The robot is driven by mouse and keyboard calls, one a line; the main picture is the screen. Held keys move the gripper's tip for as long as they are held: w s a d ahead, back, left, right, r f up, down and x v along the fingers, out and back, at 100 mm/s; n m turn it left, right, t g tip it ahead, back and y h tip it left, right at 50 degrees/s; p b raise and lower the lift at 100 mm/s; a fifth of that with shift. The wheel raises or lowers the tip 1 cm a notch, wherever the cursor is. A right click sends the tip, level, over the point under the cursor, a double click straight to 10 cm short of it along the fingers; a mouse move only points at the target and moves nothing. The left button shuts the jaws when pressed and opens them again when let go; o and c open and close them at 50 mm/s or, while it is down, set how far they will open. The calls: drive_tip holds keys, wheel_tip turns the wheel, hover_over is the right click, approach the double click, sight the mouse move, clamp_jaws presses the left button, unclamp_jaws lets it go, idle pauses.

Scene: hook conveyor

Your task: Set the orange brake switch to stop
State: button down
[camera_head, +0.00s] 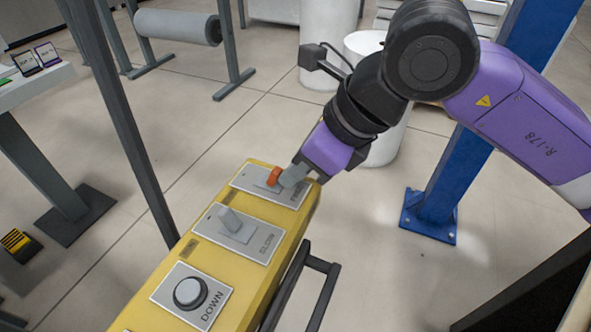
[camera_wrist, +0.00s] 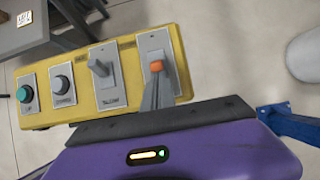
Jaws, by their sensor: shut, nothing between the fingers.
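The orange brake switch (camera_head: 273,177) sits on a grey plate at the far end of a yellow control box (camera_head: 232,280). In the wrist view the orange switch (camera_wrist: 157,66) shows on the rightmost plate of the box. My gripper (camera_head: 292,176) is shut and empty, with its fingertips right beside the orange tip, at its right in the head view. In the wrist view the fingers (camera_wrist: 158,84) reach up to just below the orange tip and hide the lower part of the plate. I cannot tell whether they touch it. The plate's lettering is partly covered.
A blue post (camera_head: 440,190) stands right, and a dark grey post (camera_head: 122,120) left.

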sight(277, 169)
drive_tip(key=shift+w+a+r+g+h, duration=0.2)
drive_tip(key=shift+a+r+g+h, duration=0.3)
drive_tip(key=shift+h, duration=0.5)
drive_tip(key=shift+w+a+r+h, duration=0.1)
drive_tip(key=shift+a+h, duration=0.15)
drive_tip(key=shift+h, duration=0.15)
drive_tip(key=shift+a, duration=0.1)
drive_tip(key=shift+r, duration=0.2)
drive_tip(key=shift+r, duration=0.65)
drive_tip(key=shift+r, duration=0.1)
